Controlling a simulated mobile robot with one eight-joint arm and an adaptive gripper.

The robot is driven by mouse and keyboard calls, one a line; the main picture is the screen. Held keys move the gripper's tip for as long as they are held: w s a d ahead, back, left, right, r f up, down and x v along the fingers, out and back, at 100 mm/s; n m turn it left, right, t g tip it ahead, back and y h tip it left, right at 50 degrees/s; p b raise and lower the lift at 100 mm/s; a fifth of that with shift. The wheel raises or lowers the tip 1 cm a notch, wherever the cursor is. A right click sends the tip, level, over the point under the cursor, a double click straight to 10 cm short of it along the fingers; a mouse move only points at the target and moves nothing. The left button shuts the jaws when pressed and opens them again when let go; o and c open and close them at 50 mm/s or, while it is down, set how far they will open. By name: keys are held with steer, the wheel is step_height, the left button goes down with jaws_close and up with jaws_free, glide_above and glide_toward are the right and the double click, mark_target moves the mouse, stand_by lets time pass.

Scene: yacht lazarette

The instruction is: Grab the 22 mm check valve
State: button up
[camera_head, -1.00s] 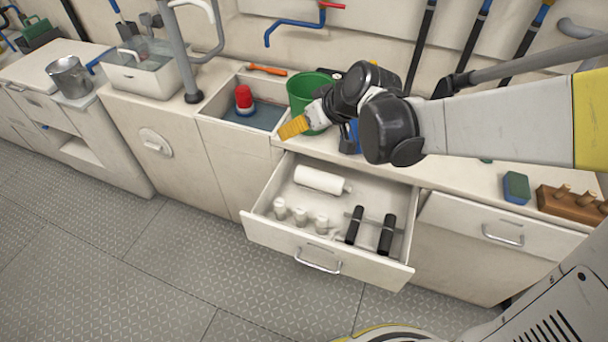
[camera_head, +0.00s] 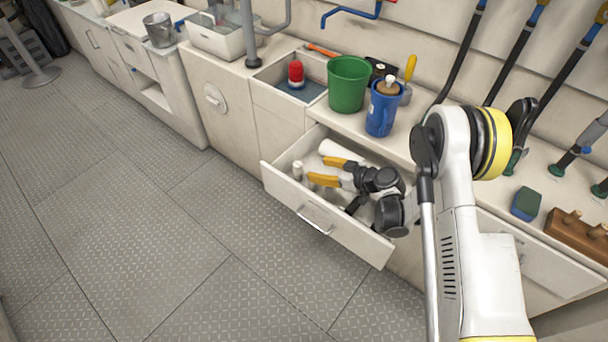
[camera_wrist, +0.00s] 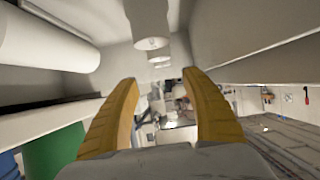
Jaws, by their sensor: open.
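My gripper (camera_head: 325,170) is open, with its yellow fingers low inside the open drawer (camera_head: 330,232). A small upright white fitting (camera_head: 297,169) stands at the drawer's left end, just left of the fingertips. In the wrist view, a white cylindrical fitting (camera_wrist: 151,22) shows at the top, roughly in line with the gap between the fingers (camera_wrist: 160,78), with more white ones in a row behind it. No label is readable, so I cannot tell which is the 22 mm check valve. My gripper and wrist hide part of the row in the head view.
A white bottle (camera_head: 341,151) lies along the drawer's back, close to the upper finger; it also shows in the wrist view (camera_wrist: 45,40). The drawer walls are close around my gripper. A green bucket (camera_head: 348,84) and blue jug (camera_head: 382,108) stand on the counter above.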

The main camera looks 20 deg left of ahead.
mark_target(299, 165)
steer(key=x, duration=0.4)
steer(key=shift+a+f, duration=0.1)
steer(key=shift+a, duration=0.15)
steer(key=b+x, duration=0.3)
steer(key=x, duration=0.2)
steer(key=shift+a+f, duration=0.15)
steer(key=shift+a, duration=0.2)
jaws_close()
